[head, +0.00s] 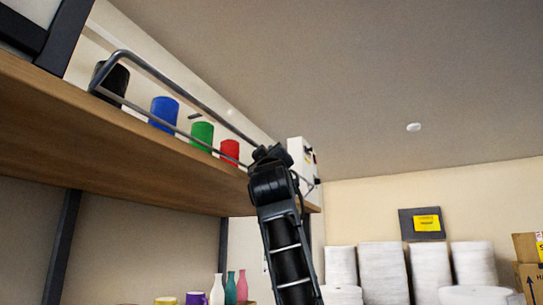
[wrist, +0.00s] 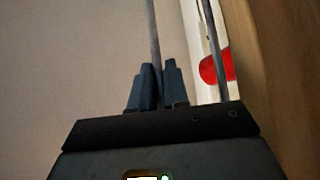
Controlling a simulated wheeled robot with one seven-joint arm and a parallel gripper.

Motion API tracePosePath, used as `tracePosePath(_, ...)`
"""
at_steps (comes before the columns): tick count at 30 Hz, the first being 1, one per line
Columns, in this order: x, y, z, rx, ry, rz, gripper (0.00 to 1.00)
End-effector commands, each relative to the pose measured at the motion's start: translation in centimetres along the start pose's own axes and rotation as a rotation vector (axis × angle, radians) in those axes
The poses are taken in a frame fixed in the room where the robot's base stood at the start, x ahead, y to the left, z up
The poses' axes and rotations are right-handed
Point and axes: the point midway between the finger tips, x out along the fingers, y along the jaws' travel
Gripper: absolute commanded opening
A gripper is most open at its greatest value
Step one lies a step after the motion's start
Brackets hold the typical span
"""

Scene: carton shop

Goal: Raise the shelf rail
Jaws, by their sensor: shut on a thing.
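The shelf rail (head: 186,97) is a grey metal guard with an upper and a lower bar, running along the front edge of the wooden shelf (head: 110,140). In the head view its upper bar stands above the lower one, in front of several coloured cylinders. My gripper (head: 268,153) is at the rail's right end, and my arm hides that end. In the wrist view one bar of the rail (wrist: 153,35) passes between the fingers of my gripper (wrist: 160,75), which are shut on it. The other bar (wrist: 214,45) runs to the right of them.
On the shelf stand a black (head: 113,80), a blue (head: 163,113), a green (head: 202,135) and a red cylinder (head: 229,151); the red one (wrist: 209,69) is near my gripper. A white box (head: 299,160) stands at the shelf's right end. White rolls (head: 382,272) are below right.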

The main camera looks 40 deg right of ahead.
Motion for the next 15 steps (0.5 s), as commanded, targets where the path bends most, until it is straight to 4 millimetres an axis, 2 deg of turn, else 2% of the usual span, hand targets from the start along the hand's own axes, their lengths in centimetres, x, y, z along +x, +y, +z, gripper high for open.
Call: tracePosePath(15,0.48,-0.21,-0.52,-0.086,0.0,-0.086,0.0)
